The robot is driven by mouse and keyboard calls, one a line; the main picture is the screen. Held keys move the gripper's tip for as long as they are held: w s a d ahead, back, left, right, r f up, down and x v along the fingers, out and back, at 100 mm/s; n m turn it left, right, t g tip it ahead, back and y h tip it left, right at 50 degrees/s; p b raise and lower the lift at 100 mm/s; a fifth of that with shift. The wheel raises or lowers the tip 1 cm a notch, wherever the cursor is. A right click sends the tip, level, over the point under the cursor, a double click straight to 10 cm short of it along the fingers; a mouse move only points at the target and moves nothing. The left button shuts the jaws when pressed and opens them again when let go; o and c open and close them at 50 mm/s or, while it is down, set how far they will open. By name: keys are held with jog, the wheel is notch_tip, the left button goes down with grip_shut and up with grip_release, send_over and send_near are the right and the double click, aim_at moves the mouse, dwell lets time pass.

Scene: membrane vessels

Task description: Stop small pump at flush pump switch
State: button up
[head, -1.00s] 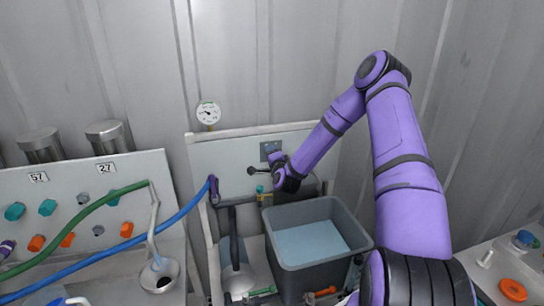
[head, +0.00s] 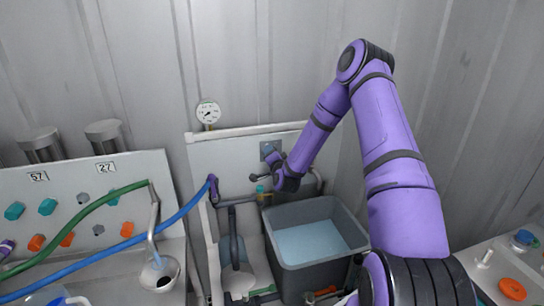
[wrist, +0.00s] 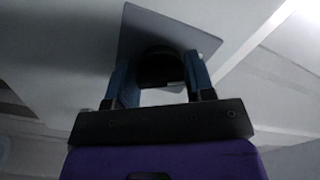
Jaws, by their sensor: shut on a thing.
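The flush pump switch is a square grey plate (head: 266,147) on the pale panel behind the basin, with a dark round knob (wrist: 158,66) in front of it. In the wrist view the plate (wrist: 190,40) appears turned at an angle to my gripper. My gripper (wrist: 160,80) is shut on the knob, with one finger at each side of it. In the head view my gripper (head: 271,157) is small and covers the knob and the lower part of the plate. The switch's markings cannot be read.
A grey basin (head: 352,238) with pale blue liquid stands below my gripper. A round gauge (head: 208,113) stands above the panel. Blue and green hoses (head: 110,254) cross at left.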

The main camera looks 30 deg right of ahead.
jog(key=shift+f, duration=0.1)
jog(key=o, duration=0.9)
jog(key=v, duration=1)
jog(key=shift+s+a, duration=0.1)
jog(key=shift+s, duration=0.3)
